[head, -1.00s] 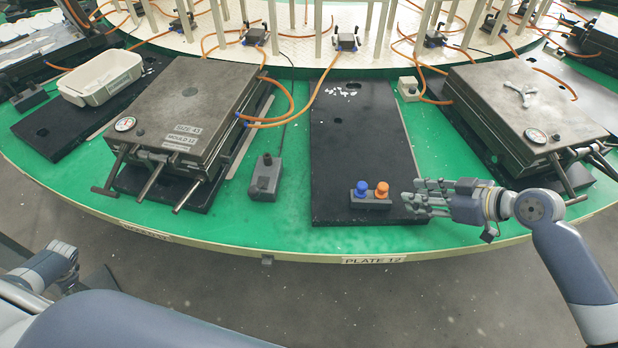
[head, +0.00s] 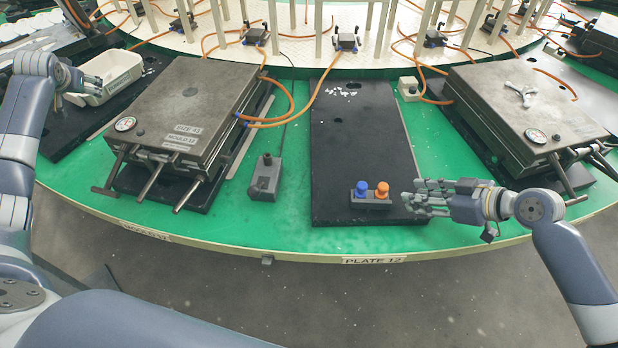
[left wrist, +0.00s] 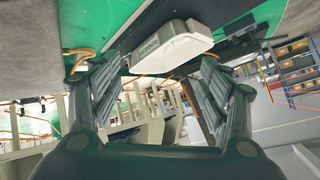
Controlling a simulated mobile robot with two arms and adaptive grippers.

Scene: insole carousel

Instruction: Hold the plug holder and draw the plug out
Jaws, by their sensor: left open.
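The plug holder (head: 375,205) is a small dark block with a blue plug (head: 361,189) and an orange plug (head: 382,189) upright in it. It sits near the front end of a black plate (head: 335,150). My right gripper (head: 409,195) is just right of the holder, its fingers spread and pointing at it, apparently not touching. My left gripper (head: 95,88) is at the far left of the head view, by the white bin. In the left wrist view (left wrist: 150,75) its fingers are wide apart with nothing between them.
The white bin (head: 112,75) also shows in the left wrist view (left wrist: 170,48). Closed moulds (head: 195,95) (head: 525,100) with bars at the front stand either side of the plate. A grey box (head: 265,180) with a knob sits on the green table. Orange hoses run behind.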

